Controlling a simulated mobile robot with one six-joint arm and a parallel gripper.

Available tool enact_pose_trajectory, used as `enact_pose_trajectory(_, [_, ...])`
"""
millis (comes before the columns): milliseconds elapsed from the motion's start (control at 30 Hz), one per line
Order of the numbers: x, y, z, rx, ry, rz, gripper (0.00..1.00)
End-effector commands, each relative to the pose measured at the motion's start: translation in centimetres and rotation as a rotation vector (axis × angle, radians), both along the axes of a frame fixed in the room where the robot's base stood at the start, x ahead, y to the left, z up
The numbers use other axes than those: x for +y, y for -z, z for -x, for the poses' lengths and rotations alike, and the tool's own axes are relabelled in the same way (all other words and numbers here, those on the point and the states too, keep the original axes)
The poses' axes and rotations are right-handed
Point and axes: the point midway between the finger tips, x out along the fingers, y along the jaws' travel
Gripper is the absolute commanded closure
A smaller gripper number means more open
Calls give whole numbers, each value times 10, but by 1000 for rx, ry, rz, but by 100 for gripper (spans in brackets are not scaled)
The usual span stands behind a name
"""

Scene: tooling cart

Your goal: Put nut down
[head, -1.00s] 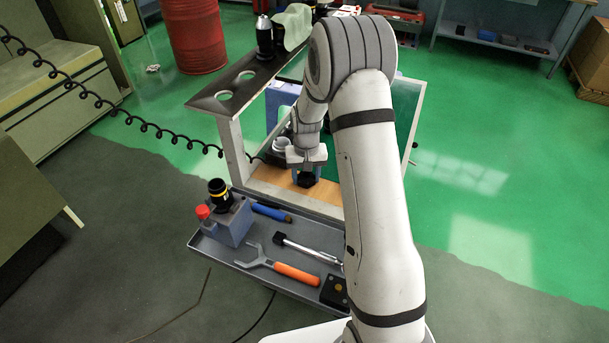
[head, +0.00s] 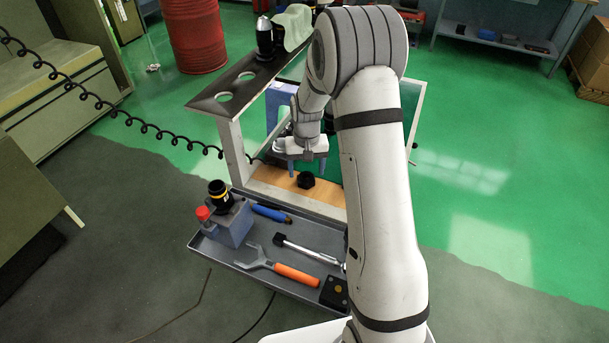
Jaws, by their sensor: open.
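The nut (head: 306,180) is a small black piece lying on the wooden surface (head: 268,181) of the cart, near its front edge. My gripper (head: 301,170) is above the nut and apart from it. Its fingers point down, spread open, with nothing between them. My arm covers the right part of the cart.
A grey tray (head: 215,258) in front of the cart holds a blue-grey block (head: 229,228) with a black and yellow holder, an orange-handled wrench (head: 296,275), a metal tool (head: 306,249) and a blue-handled tool (head: 267,212). A dark shelf (head: 207,104) with holes stands at upper left.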

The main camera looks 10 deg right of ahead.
Motion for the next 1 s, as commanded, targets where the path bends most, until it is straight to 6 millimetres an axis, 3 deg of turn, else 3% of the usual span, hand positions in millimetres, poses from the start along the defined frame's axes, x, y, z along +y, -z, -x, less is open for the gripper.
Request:
enact_pose_trajectory(100, [0,-29,-2,-9,0,0,31])
enact_pose_trajectory(300, [-1,-69,-3,-10,1,0,31])
enact_pose_trajectory(567, [-1,-96,2,-14,-1,0,31])
enact_pose_trajectory(767, [-1,-140,43,-64,-17,2,31])
enact_pose_trajectory(1000, [-1,-191,125,-147,-48,5,31])
